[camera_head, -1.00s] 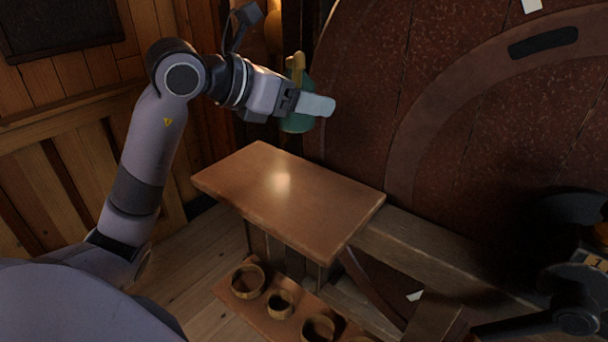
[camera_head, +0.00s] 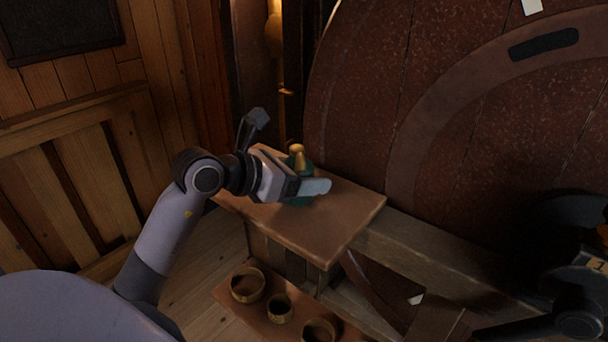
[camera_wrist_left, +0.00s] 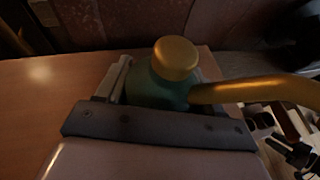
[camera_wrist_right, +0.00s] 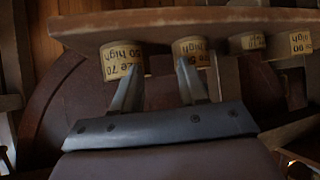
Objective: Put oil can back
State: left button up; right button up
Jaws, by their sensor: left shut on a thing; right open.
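The oil can has a green body and a brass cap and spout; its brass top (camera_head: 298,157) shows above my left gripper in the head view. In the left wrist view the green body (camera_wrist_left: 155,88) sits between the fingers, with the brass spout pointing right. My left gripper (camera_head: 312,187) is shut on the can, upright over the small wooden table (camera_head: 345,205). I cannot tell whether its base touches the top. My right gripper (camera_wrist_right: 160,85) is open and empty in the right wrist view, below a shelf with labelled round cups.
A lower shelf (camera_head: 228,296) holds several round wooden cups, one of them at the left (camera_head: 247,285). A big red-brown wheel (camera_head: 450,110) stands behind the table, with a wooden beam (camera_head: 420,250) running right. The table's front part is bare.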

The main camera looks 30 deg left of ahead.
pick_arm(q)
jog(key=shift+f, duration=0.15)
jog(key=o, duration=1)
jog(key=shift+o, duration=0.2)
jog(key=shift+r, duration=0.25)
jog(key=shift+s+a, duration=0.2)
jog(key=shift+s, duration=0.1)
jog(key=b+v, duration=0.2)
jog(key=v, duration=0.9)
jog(key=shift+s, duration=0.15)
